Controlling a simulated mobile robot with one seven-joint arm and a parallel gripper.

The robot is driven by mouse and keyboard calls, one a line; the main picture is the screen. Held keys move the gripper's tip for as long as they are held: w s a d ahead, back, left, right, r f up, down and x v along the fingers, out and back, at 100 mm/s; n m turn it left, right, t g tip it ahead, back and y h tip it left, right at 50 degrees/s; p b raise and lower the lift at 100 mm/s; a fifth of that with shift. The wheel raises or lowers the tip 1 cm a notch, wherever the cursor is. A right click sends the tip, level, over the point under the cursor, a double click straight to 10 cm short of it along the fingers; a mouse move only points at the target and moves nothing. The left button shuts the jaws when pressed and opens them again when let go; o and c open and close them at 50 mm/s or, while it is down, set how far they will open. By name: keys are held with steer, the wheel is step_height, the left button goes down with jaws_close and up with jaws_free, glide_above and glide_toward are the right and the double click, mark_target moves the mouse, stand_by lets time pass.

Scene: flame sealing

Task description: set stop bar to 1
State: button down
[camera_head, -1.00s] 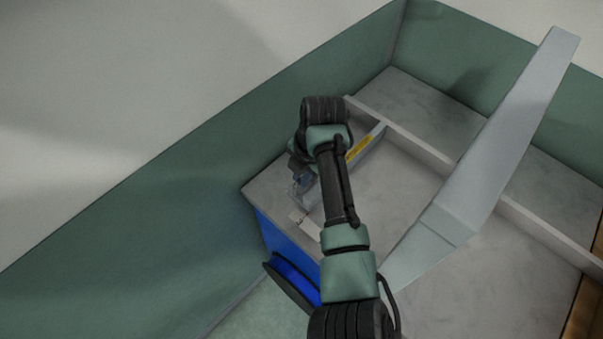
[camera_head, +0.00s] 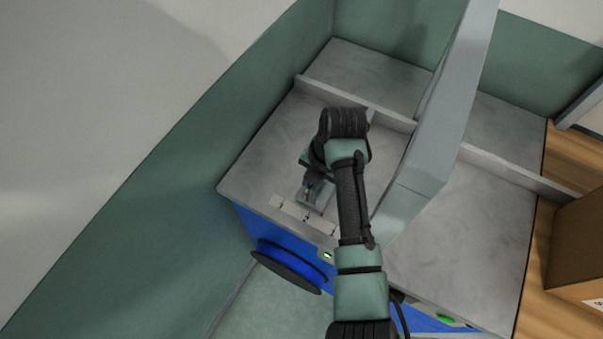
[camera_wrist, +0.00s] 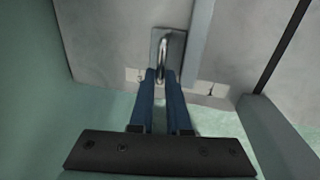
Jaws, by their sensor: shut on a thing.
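The stop bar shows in the wrist view as a grey end plate (camera_wrist: 176,52) with a bright metal loop handle (camera_wrist: 163,45) and a bar running away from me. In the head view only its grey front end (camera_head: 309,200) shows; my arm hides the rest. My gripper (camera_wrist: 160,78), with two blue fingers, is shut on the handle; it also shows small in the head view (camera_head: 311,187). A pale scale strip (camera_head: 280,204) lies along the table's front edge on both sides of the bar end. Its marks are too small to read.
The grey worktable (camera_head: 262,165) has a blue front with a round black part (camera_head: 288,268). A raised rail (camera_head: 345,98) crosses the table. A large sloping grey arm (camera_head: 437,125) stands right of my arm. A cardboard box (camera_head: 577,245) is at far right.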

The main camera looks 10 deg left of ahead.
steer(key=c, duration=1.2)
jaws_free()
steer(key=shift+a, duration=0.1)
steer(key=shift+o, duration=0.2)
steer(key=shift+r, duration=0.15)
step_height(320, 180, up, 10)
steer(key=p, duration=0.8)
